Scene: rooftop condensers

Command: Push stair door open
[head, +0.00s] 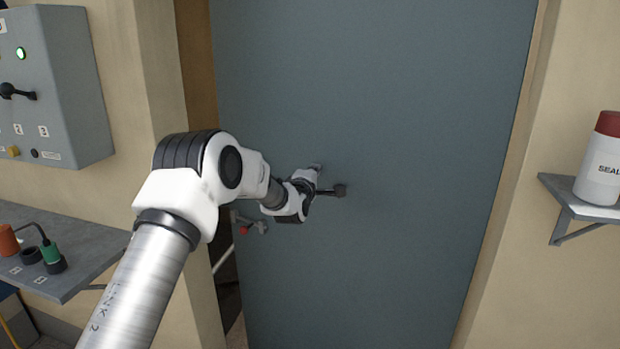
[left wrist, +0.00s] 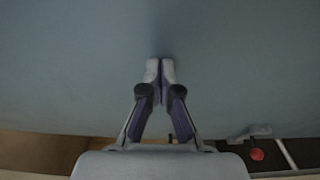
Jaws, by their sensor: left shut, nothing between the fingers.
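The stair door (head: 400,110) is a large plain blue-grey panel filling the middle of the head view. It stands ajar, with a gap along its left edge. A lever handle (head: 247,222) with a red spot sits near that edge, partly behind my arm. My left gripper (head: 341,190) is shut and empty, to the right of the handle, pointing at the door. In the left wrist view the closed fingertips (left wrist: 160,70) meet or almost meet the door face (left wrist: 70,60); I cannot tell if they touch. The handle (left wrist: 250,132) shows at lower right there.
A grey control box (head: 50,80) with a green light hangs on the left wall, above a grey shelf (head: 85,255) holding small orange and green items. On the right, a bracket shelf (head: 565,200) carries a white, red-capped sealant bottle (head: 602,165). Door frame walls stand on both sides.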

